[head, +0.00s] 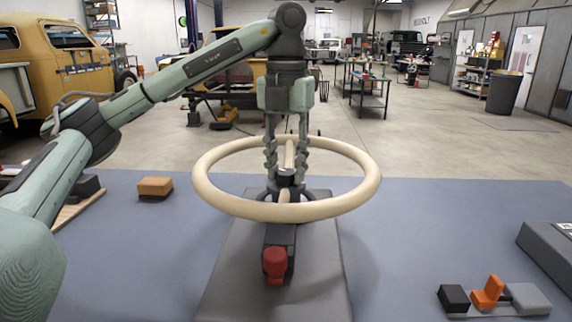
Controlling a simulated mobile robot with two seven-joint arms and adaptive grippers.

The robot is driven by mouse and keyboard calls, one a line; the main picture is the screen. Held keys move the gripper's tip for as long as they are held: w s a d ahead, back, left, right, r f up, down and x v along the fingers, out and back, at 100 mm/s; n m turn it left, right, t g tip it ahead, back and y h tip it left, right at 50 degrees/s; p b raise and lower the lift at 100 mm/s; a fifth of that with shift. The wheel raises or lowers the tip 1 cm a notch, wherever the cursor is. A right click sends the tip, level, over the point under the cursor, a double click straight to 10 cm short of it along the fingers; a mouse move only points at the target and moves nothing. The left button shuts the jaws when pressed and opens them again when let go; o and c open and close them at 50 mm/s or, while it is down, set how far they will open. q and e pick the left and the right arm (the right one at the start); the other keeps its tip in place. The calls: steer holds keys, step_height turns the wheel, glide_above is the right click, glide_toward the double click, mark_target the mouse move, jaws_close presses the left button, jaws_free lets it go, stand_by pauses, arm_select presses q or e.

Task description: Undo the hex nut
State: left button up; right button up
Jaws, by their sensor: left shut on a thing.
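A cream steering wheel (213,198) lies nearly flat on a dark hub above a grey base plate (325,270). My left gripper (287,172) points straight down at the wheel's centre, inside the rim. Its two fingers are shut on a small dark piece on top of the hub, which I take to be the hex nut (287,174). The fingers hide most of the nut, and its flats cannot be made out. My right gripper is not in view.
A dark block with a red knob (275,265) stands in front of the wheel. A brown box (155,187) is at the left, and a small grey tray with an orange switch (488,292) at the right.

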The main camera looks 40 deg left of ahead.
mark_target(286, 172)
arm_select(q)
steer(key=n, duration=0.4)
steer(key=shift+n, duration=2.1)
steer(key=o, duration=1.2)
steer(key=shift+c, duration=0.2)
steer(key=shift+r, duration=0.15)
step_height(286, 172, up, 12)
